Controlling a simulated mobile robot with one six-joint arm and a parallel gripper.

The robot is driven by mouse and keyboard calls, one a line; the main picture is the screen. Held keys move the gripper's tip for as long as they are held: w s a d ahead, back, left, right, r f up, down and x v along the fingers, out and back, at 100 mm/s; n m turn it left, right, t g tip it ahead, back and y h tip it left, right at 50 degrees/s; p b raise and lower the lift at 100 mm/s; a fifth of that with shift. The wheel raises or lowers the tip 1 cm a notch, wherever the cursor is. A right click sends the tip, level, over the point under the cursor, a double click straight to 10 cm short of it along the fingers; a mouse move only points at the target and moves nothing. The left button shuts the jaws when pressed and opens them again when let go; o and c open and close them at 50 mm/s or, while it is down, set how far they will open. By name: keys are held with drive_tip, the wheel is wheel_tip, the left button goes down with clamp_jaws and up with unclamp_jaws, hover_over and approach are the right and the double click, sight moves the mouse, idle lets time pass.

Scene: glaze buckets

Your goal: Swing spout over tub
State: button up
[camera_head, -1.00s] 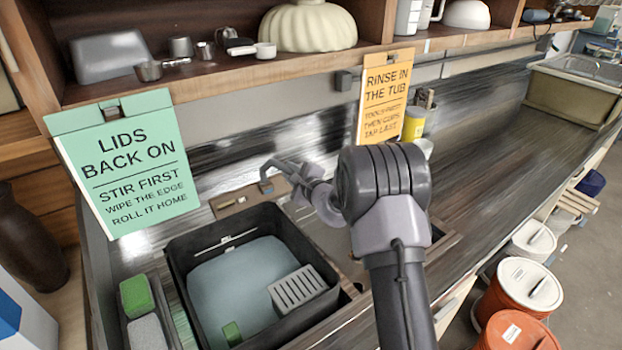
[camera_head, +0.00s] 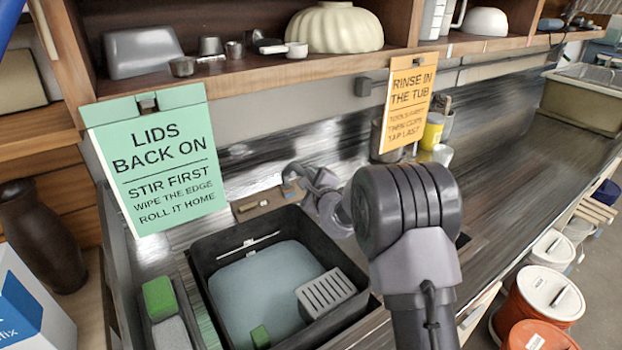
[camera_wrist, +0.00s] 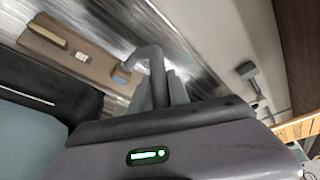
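The black tub (camera_head: 312,229) sits in the counter at lower middle in the head view, with pale blue-grey water inside. Its dark edge also shows at the left of the wrist view (camera_wrist: 75,98). The dark grey curved spout (camera_head: 289,171) stands behind the tub's back rim, by a brown deck plate (camera_head: 258,204). In the wrist view the spout (camera_wrist: 148,54) bends over right in front of my gripper (camera_wrist: 170,88). My gripper's fingers are at the spout, close beside or around it. The spout's end is partly hidden, and I cannot tell whether they are closed on it.
A green sign (camera_head: 155,165) and an orange sign (camera_head: 408,105) hang from the shelf above. A yellow container (camera_head: 432,131) stands behind my arm. The counter to the right is mostly clear.

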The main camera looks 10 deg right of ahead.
drive_tip(key=o, duration=0.4)
drive_tip(key=shift+f, duration=0.15)
drive_tip(key=shift+s+d+r, duration=0.1)
drive_tip(key=shift+s+r, duration=0.1)
drive_tip(key=shift+s, duration=0.2)
drive_tip(key=p+v, duration=0.2)
drive_tip(key=v, duration=1.4)
drive_tip(key=shift+s+r+p, duration=0.1)
drive_tip(key=shift+s+p, duration=0.2)
drive_tip(key=shift+p, duration=0.05)
